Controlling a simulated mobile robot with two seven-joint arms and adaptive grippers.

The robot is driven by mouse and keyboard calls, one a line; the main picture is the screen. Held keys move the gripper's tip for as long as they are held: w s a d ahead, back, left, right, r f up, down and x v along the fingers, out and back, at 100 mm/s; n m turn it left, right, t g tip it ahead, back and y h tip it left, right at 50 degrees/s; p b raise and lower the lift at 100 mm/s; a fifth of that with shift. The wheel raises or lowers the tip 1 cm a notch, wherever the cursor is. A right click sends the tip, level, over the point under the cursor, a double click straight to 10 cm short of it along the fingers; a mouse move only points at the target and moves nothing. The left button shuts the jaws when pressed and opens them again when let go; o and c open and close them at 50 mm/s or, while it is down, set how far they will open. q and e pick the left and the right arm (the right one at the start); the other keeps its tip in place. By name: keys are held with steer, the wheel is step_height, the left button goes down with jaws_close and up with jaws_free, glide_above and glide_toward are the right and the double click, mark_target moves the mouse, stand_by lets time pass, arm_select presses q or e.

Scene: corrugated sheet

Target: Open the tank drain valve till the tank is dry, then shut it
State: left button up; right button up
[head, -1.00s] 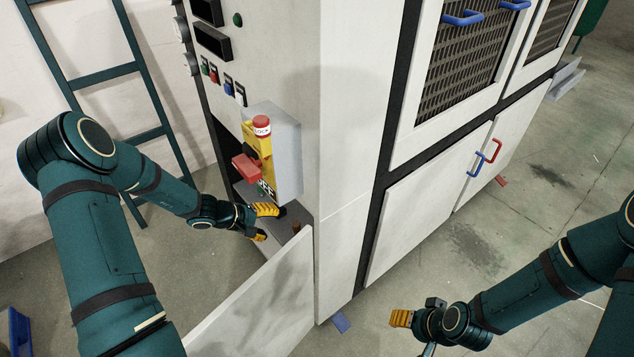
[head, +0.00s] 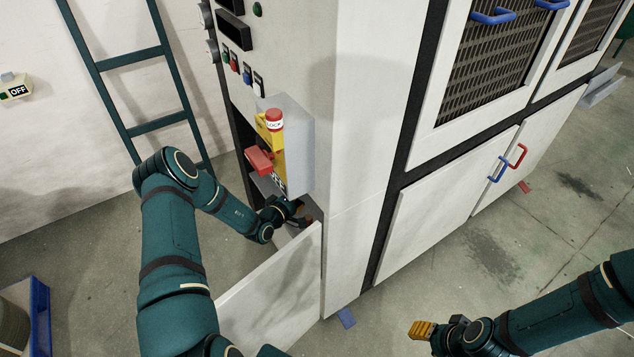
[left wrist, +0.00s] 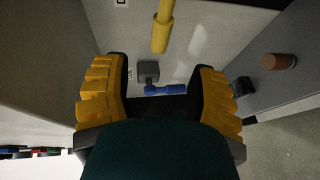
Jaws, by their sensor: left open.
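In the left wrist view a small blue handle (left wrist: 165,90) sits beside a grey block (left wrist: 148,71), below a yellow pipe (left wrist: 162,33); it looks like the drain valve, though no label can be read. My left gripper (left wrist: 160,95) is open, with its yellow fingers on either side of the blue handle and nothing clearly touching. In the head view my left gripper (head: 295,212) is inside the lower cabinet opening, partly hidden behind the open panel. The tank and its water level cannot be made out. My right gripper (head: 422,330) hangs over the floor, apart from the cabinet.
The open white panel (head: 272,290) stands close to my left arm. A red lever (head: 259,160) and a yellow box with a red LOCK cap (head: 274,120) are above my gripper. A brown knob (left wrist: 279,62) is at right in the wrist view. A ladder (head: 130,58) leans behind.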

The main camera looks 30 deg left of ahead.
arm_select(q)
steer(key=b+x, duration=0.1)
steer(key=x, duration=0.9)
steer(key=shift+b, duration=0.3)
steer(key=shift+a+r, duration=0.1)
jaws_close()
